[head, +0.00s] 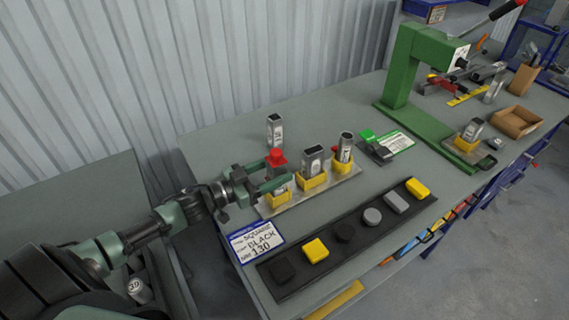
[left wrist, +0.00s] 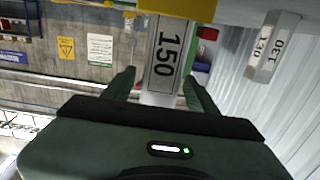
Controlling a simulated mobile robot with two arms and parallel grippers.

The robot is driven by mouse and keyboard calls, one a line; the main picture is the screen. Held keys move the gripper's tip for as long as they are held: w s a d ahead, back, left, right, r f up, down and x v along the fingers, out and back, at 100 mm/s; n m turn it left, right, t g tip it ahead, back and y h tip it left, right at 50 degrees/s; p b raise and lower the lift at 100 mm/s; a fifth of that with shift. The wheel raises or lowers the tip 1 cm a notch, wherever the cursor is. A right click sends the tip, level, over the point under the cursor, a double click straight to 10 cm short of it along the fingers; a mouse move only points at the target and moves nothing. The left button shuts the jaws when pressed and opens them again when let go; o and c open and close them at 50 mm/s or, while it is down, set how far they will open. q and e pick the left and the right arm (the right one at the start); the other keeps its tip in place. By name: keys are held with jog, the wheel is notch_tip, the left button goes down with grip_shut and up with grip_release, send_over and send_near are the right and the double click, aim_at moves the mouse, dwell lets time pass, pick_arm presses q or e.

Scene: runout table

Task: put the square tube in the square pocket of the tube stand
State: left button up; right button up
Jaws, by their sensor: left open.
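The tube stand (head: 268,209) is a pale plate with yellow pockets. A grey flat-sided tube (head: 313,162) stands in the middle pocket and another tube (head: 344,148) in the right one. A square-looking tube (head: 274,131) stands upright on the table behind the stand; a tube marked 130 (left wrist: 270,48) shows upside down in the left wrist view. My left gripper (head: 280,174) is open over the left end of the stand, partly hiding the left pocket (head: 280,196). In the left wrist view, a tube marked 150 (left wrist: 166,50) lines up with the gap between the fingers (left wrist: 160,78). Contact is not clear.
A red-topped piece (head: 276,157) is close beside my left gripper. A card (head: 256,242) reads square, black, 130. A black strip (head: 328,251) with several coloured caps lies in front. A green press (head: 403,65) and a cardboard tray (head: 516,122) stand to the right.

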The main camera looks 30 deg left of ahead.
pick_arm(q)
jog(key=p+v, duration=0.1)
jog(key=v, duration=0.3)
jog(key=shift+s, duration=0.15)
